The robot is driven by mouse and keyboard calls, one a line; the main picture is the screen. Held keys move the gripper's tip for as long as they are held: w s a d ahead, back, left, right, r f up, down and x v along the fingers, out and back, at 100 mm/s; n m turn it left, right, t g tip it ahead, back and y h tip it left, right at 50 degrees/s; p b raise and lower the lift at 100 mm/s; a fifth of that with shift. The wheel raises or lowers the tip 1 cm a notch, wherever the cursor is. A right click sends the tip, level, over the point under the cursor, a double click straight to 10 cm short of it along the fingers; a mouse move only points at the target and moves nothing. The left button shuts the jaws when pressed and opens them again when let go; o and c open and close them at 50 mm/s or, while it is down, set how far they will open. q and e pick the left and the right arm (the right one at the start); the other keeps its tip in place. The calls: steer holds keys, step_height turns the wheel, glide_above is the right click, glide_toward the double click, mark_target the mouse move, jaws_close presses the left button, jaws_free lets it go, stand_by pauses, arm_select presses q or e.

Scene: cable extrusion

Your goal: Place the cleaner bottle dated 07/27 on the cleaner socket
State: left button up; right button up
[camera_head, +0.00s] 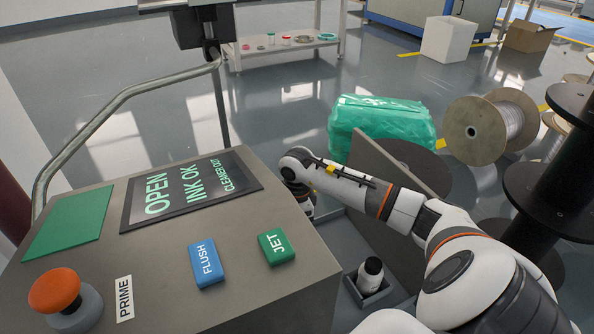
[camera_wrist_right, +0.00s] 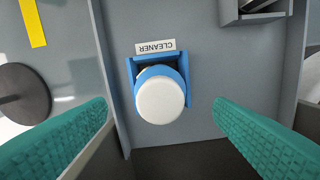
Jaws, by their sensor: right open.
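In the right wrist view, a bottle with a round white cap and a blue body (camera_wrist_right: 161,97) stands within the blue walls of the cleaner socket (camera_wrist_right: 131,73). A CLEANER label (camera_wrist_right: 155,47) lies beside the socket. No date shows on the bottle from above, and I cannot tell whether it is fully seated. My right gripper (camera_wrist_right: 162,108) is open, its teal fingers on either side of the bottle and apart from it. In the head view the console hides this bottle and most of my right gripper. My left gripper is not in view.
The console (camera_head: 240,300) stands at the left; its screen (camera_head: 190,190) reads OPEN, INK OK, CLEANER OUT. A black-capped bottle (camera_head: 371,267) sits in a grey holder right of the console. A tilted grey panel (camera_head: 385,162), green-wrapped bundle (camera_head: 385,120) and cable spool (camera_head: 490,127) stand beyond.

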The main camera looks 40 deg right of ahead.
steer(key=shift+r+p, duration=0.65)
steer(key=shift+r, duration=1.75)
